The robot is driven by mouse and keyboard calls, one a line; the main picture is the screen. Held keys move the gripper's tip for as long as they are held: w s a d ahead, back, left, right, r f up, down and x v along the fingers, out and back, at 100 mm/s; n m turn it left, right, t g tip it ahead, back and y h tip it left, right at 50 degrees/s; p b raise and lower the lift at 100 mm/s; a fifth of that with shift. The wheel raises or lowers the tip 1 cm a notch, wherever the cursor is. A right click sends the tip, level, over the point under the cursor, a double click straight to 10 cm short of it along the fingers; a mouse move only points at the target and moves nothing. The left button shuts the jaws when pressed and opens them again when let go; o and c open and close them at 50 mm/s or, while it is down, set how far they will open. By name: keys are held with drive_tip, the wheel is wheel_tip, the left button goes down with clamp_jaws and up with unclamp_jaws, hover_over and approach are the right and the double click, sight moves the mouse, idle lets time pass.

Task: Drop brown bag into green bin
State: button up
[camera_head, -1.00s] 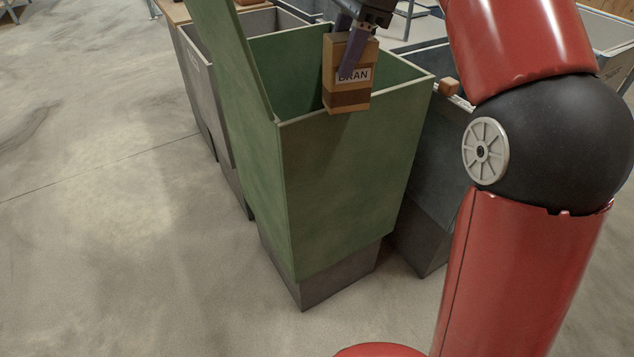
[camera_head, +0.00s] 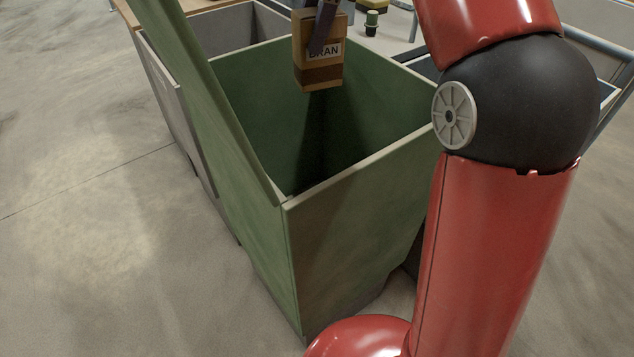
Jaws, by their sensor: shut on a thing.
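The brown bag (camera_head: 318,73), labelled BRAN, hangs upright from my gripper (camera_head: 325,20) near the top of the picture. My gripper is shut on it; only the lower part of one finger shows, and the rest is cut off by the top edge. The green bin (camera_head: 340,198) stands open in the middle, with a tall raised panel on its left side. The bag shows in front of the bin's far inner wall and appears over the opening, clear of the near rim. The visible part of the bin's inside is dark and looks empty.
A grey bin (camera_head: 172,85) stands close on the left of the green bin. Another dark bin (camera_head: 424,68) is behind my arm on the right. The floor on the left is clear.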

sight(313, 62)
drive_tip(key=shift+s+f, duration=0.1)
drive_tip(key=shift+f, duration=2.75)
drive_tip(key=o, duration=1.2)
drive_tip(key=shift+v, duration=3.9)
drive_tip(key=shift+d, duration=0.1)
